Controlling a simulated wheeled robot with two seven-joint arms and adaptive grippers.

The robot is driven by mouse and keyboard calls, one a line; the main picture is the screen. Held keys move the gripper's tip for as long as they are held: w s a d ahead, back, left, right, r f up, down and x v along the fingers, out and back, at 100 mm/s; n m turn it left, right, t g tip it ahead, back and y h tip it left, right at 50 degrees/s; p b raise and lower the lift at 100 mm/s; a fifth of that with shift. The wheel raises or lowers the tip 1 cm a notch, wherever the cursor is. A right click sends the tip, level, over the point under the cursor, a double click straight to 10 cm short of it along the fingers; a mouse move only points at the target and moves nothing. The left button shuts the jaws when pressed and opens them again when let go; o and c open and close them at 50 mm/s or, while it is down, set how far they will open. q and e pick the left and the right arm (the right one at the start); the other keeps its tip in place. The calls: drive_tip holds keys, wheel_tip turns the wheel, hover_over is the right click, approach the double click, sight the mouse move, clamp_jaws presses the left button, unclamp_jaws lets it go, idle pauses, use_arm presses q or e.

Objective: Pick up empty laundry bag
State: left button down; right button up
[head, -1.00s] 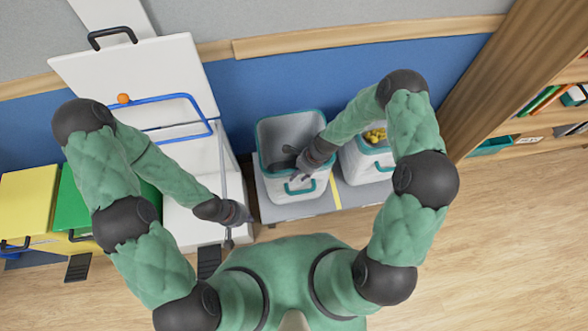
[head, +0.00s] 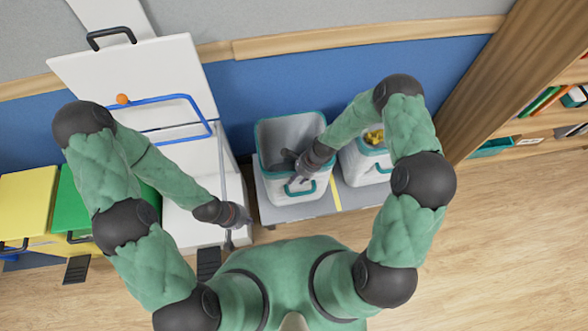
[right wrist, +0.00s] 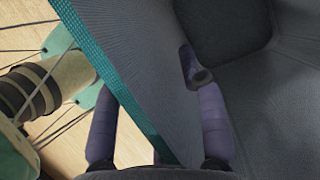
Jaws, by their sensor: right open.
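The empty laundry bag (head: 272,140) is an open, pale grey box shape with a teal rim and a teal front handle, upright on a low grey stand in the head view. Its dark grey inside shows nothing in it. My right gripper (head: 291,171) is open at the bag's front rim. In the right wrist view, the open right gripper (right wrist: 150,85) straddles the bag's wall (right wrist: 160,50), one finger outside and one inside. I cannot tell whether they touch it. My left gripper (head: 240,218) is left of the bag, beside a white bin, its fingers too small to read.
A second bag (head: 363,172) with yellow contents stands close on the right on the grey stand (head: 312,210). The open white bin (head: 185,228) is on the left, with green and yellow bins (head: 28,205) beyond. A blue wall panel is behind; wooden floor in front is clear.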

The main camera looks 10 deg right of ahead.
clamp_jaws()
drive_tip(key=shift+w+r, duration=0.1)
drive_tip(key=shift+r, duration=0.05)
